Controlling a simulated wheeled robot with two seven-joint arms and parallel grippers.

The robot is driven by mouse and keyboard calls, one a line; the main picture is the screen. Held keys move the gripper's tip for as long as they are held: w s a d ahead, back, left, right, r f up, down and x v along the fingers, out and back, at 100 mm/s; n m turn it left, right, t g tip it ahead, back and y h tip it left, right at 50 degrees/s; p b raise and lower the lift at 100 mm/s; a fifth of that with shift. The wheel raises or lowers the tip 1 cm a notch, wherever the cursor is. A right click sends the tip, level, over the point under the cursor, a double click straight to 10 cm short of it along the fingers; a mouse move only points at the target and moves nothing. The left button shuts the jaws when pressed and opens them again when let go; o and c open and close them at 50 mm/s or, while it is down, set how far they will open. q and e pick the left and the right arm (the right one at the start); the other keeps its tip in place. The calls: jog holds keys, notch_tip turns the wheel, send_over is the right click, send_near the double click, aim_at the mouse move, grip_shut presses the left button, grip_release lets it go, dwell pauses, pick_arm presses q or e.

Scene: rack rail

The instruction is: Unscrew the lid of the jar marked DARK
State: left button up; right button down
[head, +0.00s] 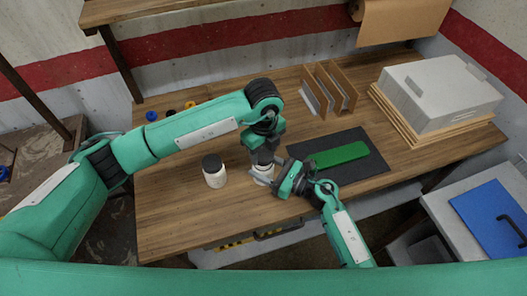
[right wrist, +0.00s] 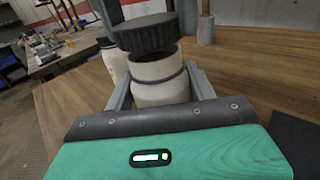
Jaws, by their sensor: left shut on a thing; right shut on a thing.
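A white jar (head: 262,174) stands near the table's front edge; it fills the middle of the right wrist view (right wrist: 158,82). My right gripper (head: 270,180) is shut around its body from the side. A dark ribbed lid (right wrist: 146,33) is above the jar, slightly tilted and raised off its rim, with the brown inside of the mouth showing. My left gripper (head: 263,157) comes down from above and is shut on this lid. A second white jar (head: 215,177) with its dark lid on stands to the left. I cannot read a DARK marking on either jar.
A black mat (head: 375,178) with a green block (head: 340,154) lies to the right. Brown upright dividers (head: 328,92) stand behind, and a grey box (head: 440,92) sits at the back right. Small coloured rings (head: 152,116) lie back left. The table's front left is clear.

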aim_at(263, 154)
pick_arm(q)
jog(key=shift+r, duration=0.1)
jog(key=shift+r, duration=2)
pick_arm(e)
jog(key=shift+c, duration=2.1)
grip_release()
pick_arm(q)
jog(key=shift+f, duration=0.1)
